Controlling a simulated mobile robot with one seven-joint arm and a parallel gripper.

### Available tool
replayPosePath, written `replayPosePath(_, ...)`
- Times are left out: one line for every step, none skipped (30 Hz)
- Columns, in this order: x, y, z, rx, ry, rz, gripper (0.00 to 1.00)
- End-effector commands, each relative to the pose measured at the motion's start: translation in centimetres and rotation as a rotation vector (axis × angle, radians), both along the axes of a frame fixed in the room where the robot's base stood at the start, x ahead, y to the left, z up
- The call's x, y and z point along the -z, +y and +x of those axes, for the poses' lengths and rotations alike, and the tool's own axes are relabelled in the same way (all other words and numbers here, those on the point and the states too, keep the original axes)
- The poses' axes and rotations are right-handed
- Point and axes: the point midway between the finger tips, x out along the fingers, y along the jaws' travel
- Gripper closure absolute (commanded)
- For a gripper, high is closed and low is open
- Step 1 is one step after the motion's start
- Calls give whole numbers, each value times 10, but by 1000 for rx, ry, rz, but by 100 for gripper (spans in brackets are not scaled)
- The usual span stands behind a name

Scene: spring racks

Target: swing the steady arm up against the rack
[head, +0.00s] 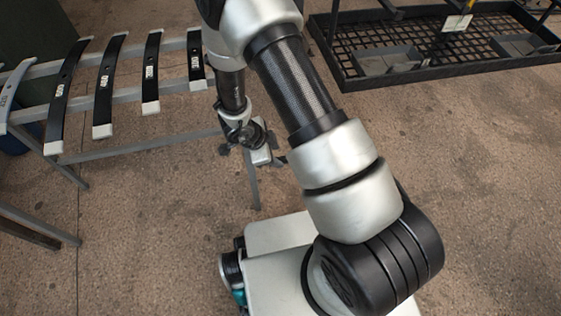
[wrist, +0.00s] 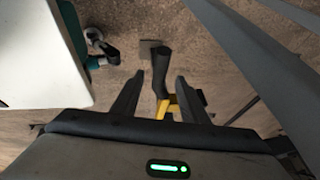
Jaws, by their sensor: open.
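The rack (head: 150,143) stands at the left in the head view, with several dark curved springs across its grey rails. My gripper (head: 258,150) is low beside the rack's right-end leg. In the wrist view my gripper (wrist: 159,76) is open, one finger on each side of a dark bar. This bar, which looks like the steady arm (wrist: 160,65), has a flat grey end and a yellow piece (wrist: 170,104) near its lower end. I cannot tell whether the fingers touch it. In the head view I cannot make out the steady arm clearly.
Grey rack beams (wrist: 262,60) slant close by on the right in the wrist view. My own base is at the left there. A black mesh-bottomed frame (head: 440,78) stands at the upper right in the head view. The floor between is clear.

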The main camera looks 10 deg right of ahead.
Motion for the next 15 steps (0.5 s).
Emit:
replayPosePath(15,-4,2,0,1,0,60)
replayPosePath(19,-6,3,0,1,0,60)
replayPosePath(25,-9,4,0,0,-1,60)
replayPosePath(29,-11,5,1,1,-1,60)
replayPosePath(33,-12,5,0,1,0,60)
replayPosePath(37,-14,6,0,1,1,60)
replayPosePath(39,-15,7,0,0,1,60)
replayPosePath(42,-16,8,0,0,1,60)
replayPosePath(44,-18,9,-1,-1,1,60)
replayPosePath(46,-19,9,1,0,1,60)
replayPosePath(47,-19,9,1,0,0,60)
replayPosePath(48,-20,9,1,0,0,60)
replayPosePath(48,-20,9,1,0,1,60)
replayPosePath(48,-20,10,1,0,1,60)
replayPosePath(48,-21,10,1,0,1,60)
